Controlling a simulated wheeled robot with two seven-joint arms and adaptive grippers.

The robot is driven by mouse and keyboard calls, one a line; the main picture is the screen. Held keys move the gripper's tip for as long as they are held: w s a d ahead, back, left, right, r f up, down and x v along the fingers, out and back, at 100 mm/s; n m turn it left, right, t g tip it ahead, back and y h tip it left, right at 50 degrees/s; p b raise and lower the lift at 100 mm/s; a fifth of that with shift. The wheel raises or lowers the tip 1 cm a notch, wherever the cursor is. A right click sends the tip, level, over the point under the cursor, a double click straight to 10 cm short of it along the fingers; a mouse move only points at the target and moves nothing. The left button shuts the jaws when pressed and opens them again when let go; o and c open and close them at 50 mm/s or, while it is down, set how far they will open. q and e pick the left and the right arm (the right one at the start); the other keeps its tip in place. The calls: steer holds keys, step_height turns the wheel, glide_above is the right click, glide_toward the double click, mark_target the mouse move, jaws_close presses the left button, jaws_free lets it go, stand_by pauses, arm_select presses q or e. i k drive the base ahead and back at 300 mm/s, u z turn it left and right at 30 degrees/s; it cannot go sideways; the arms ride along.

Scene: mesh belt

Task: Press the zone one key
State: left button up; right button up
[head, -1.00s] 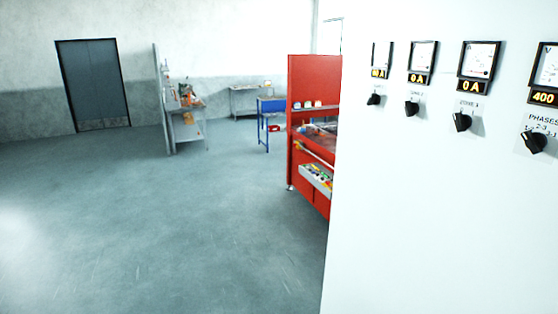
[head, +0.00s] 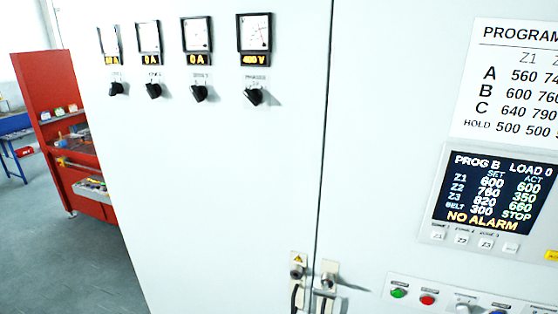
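The zone one key is a small pale key marked Z1 (head: 438,236), at the left end of a row under the display on the control cabinet, at the right of the head view. Keys Z2 (head: 461,239) and Z3 (head: 486,244) follow to its right. The dark display (head: 492,192) above reads PROG B, LOAD 0, with set and actual columns for the zones, a belt line ending in STOP, and NO ALARM. Neither of my grippers is in view.
The white cabinet door (head: 220,170) fills the middle, with meters and black knobs (head: 255,97). Door latches (head: 298,272) stick out low at centre. Green (head: 398,293) and red (head: 428,300) buttons sit below the keys. A red tool stand (head: 52,100) is left; floor beside it is clear.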

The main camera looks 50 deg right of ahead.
mark_target(437, 235)
steer(key=z, duration=3)
